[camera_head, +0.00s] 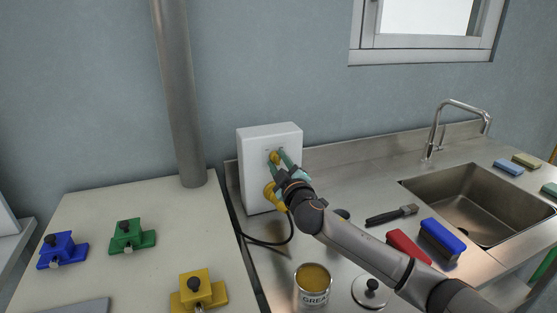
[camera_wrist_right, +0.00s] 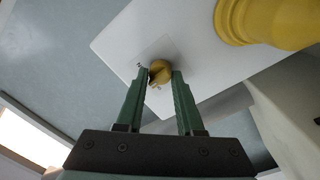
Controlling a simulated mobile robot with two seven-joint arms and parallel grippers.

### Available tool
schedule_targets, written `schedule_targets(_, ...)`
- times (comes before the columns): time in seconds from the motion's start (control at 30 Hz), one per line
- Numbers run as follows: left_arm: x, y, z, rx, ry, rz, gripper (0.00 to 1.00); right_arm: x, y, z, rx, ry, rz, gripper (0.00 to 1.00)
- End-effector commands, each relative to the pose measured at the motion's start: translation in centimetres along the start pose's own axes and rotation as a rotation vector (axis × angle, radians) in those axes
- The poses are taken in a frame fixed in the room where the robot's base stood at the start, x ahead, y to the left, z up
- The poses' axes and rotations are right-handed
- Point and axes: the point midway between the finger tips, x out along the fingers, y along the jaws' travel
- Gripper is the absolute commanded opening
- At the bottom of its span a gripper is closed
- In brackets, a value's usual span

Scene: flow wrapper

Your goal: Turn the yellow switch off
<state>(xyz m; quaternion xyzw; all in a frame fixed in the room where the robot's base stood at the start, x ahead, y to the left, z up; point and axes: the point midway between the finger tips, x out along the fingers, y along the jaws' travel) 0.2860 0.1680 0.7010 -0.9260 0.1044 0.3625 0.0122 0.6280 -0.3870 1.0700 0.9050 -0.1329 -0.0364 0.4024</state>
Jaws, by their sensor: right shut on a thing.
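The yellow switch (camera_head: 274,157) is a small round knob on the front of a white box (camera_head: 258,136) that stands against the wall. In the right wrist view the knob (camera_wrist_right: 160,73) sits between the two green fingertips, on a pale plate with small dark marks too small to read. My right gripper (camera_head: 279,160) reaches up to the box front and is shut on the knob. It also shows in the right wrist view (camera_wrist_right: 161,77). The fingers partly cover the knob in the head view. My left gripper is in neither view.
A larger yellow fitting (camera_head: 269,194) sits lower on the box, with a black cable (camera_head: 273,244) below. A sink (camera_head: 466,236) is at right.

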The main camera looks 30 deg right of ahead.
Motion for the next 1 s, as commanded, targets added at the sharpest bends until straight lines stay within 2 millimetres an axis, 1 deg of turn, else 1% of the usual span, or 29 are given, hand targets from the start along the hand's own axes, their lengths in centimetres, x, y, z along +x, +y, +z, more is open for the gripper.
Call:
schedule_targets(0.3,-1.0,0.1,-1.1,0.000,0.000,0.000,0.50,0.0,-0.1,0.0,-0.301,0.016,-0.003,0.00)
schedule_targets(0.6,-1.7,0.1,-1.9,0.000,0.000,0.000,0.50,0.0,-0.1,0.0,-0.549,0.030,-0.003,0.00)
schedule_targets(0.8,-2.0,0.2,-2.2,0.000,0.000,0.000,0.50,0.0,-0.2,0.1,-0.662,0.036,-0.004,0.00)
schedule_targets(1.0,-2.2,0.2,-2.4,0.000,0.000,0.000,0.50,0.0,-0.2,0.1,-0.726,0.041,-0.004,0.00)
